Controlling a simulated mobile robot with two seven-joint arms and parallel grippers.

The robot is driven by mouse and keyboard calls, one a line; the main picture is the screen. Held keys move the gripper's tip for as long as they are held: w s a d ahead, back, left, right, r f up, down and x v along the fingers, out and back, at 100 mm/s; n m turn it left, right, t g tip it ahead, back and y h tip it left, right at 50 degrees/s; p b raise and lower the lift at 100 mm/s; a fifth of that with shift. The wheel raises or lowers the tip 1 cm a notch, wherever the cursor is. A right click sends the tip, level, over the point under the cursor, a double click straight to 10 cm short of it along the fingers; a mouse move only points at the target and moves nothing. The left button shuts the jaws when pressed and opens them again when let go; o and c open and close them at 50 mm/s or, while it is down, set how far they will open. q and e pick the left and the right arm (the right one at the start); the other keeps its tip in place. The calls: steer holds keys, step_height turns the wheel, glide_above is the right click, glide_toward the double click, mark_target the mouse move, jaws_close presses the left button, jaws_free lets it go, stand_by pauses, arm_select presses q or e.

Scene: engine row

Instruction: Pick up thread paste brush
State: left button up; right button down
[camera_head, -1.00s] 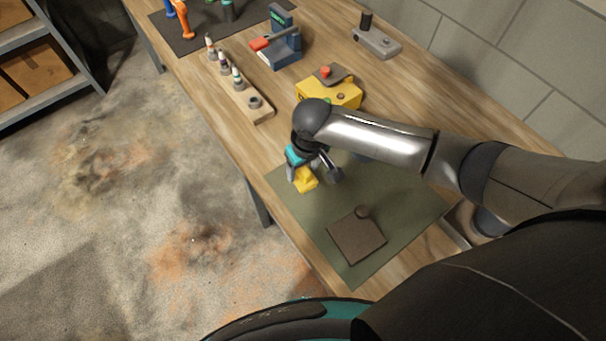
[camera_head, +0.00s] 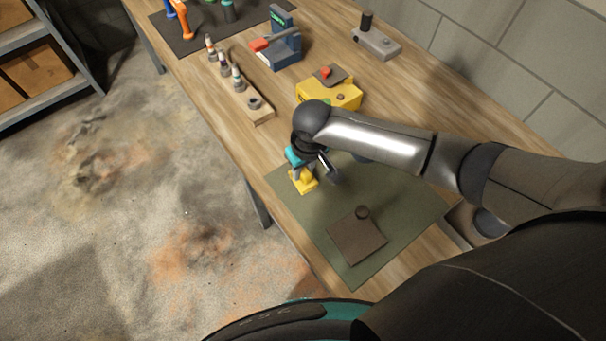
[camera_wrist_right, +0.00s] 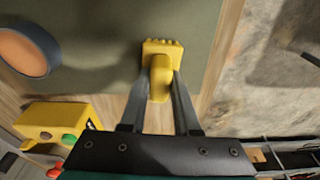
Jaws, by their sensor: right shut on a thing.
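My right gripper (camera_head: 300,170) is over the left edge of the green mat. In the right wrist view, its two fingers (camera_wrist_right: 158,95) are closed on the narrow part of a yellow piece (camera_wrist_right: 162,48) with a ridged, wider end. The yellow piece also shows in the head view (camera_head: 303,184), upright at the mat's left edge. I cannot tell whether it touches the mat. No label shows on it, so I cannot confirm that it is the thread paste brush. My left gripper is out of view.
The green mat (camera_head: 320,222) carries a dark square pad (camera_head: 357,238). A round, dark-rimmed thing (camera_wrist_right: 28,50) lies near the gripper. A yellow box (camera_head: 330,93) and a wooden rack (camera_head: 262,115) with several small bottles stand farther back. The table's left edge is close.

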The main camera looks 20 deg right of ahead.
steer(key=shift+r, duration=0.1)
stand_by(0.3)
step_height(320, 180, up, 20)
steer(key=p, duration=0.2)
stand_by(0.3)
steer(key=c, duration=1.2)
jaws_free()
jaws_close()
